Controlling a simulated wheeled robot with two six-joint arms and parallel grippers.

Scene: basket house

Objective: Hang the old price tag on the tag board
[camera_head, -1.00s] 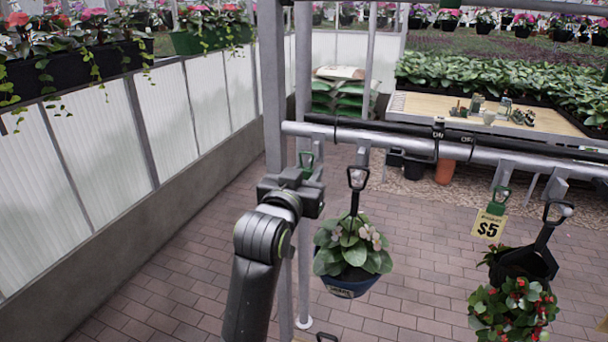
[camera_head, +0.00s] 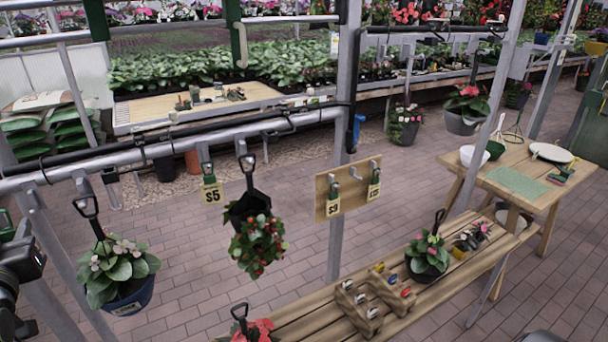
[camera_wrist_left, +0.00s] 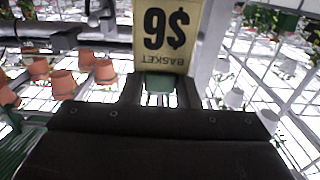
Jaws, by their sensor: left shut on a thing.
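My left gripper (camera_wrist_left: 160,88) is shut on the green clip (camera_wrist_left: 160,81) of a yellow price tag (camera_wrist_left: 168,30). The tag appears upside down in the left wrist view, with "BASKET" and a dollar price. In the head view the left gripper (camera_head: 20,258) is at the left edge, partly cut off, and its tag is not clearly visible there. The wooden tag board (camera_head: 326,184) is on a metal post right of centre. Two yellow tags hang on it, a left one (camera_head: 333,204) and a right one (camera_head: 374,190), with a metal hook between them.
Hanging baskets with white flowers (camera_head: 118,270) and red flowers (camera_head: 258,243) hang from the rail (camera_head: 150,153). A $5 tag (camera_head: 212,193) hangs beside them. A slatted bench (camera_head: 460,263) with pots stands below the board. Paved floor lies between rail and bench.

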